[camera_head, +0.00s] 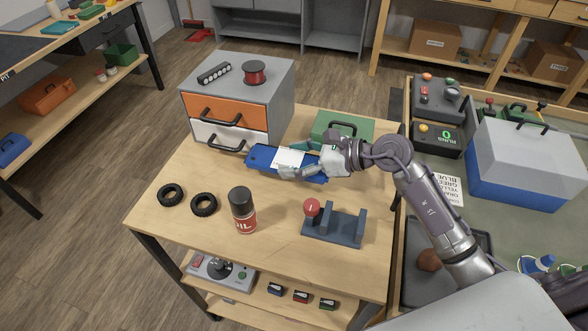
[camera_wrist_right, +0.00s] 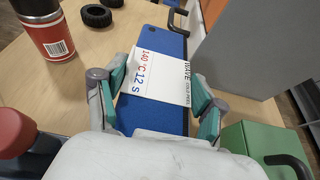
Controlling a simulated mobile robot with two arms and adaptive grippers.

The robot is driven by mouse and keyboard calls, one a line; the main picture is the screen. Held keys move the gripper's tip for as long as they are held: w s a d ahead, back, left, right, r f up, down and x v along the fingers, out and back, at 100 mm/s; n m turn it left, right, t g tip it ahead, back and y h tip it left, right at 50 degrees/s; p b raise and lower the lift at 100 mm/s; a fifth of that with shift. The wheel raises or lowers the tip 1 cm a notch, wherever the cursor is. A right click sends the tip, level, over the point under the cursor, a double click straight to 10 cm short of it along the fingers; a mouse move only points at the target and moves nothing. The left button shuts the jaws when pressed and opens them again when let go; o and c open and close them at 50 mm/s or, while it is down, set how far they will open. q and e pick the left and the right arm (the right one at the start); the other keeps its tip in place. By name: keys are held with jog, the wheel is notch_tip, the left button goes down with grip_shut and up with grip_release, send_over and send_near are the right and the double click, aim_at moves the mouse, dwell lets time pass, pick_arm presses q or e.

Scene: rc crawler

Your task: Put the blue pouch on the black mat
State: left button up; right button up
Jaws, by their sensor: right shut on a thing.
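The blue pouch (camera_head: 262,156) is a flat blue piece with a white label, at the middle of the wooden table. In the right wrist view the pouch (camera_wrist_right: 163,43) lies between the fingers, its label reading "140 °C 12 S". My right gripper (camera_head: 300,160) is shut on it, one finger on each side; it also shows in the right wrist view (camera_wrist_right: 160,78). I cannot tell if the pouch touches the table. A dark flat surface (camera_head: 416,283), possibly the black mat, lies at the lower right, partly behind my arm. My left gripper is out of view.
A grey drawer cabinet (camera_head: 237,90) stands behind left of the pouch, and a green box (camera_head: 358,129) behind right. A red-black can (camera_head: 242,210), two black tyres (camera_head: 204,204) and a grey stand (camera_head: 333,226) stand in front. A brown round thing (camera_head: 429,260) lies on the dark surface.

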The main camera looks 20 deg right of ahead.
jog(key=shift+f, duration=1.95)
jog(key=shift+f, duration=0.2)
jog(key=o, duration=1.1)
jog(key=shift+r, duration=0.1)
jog(key=shift+o, duration=0.2)
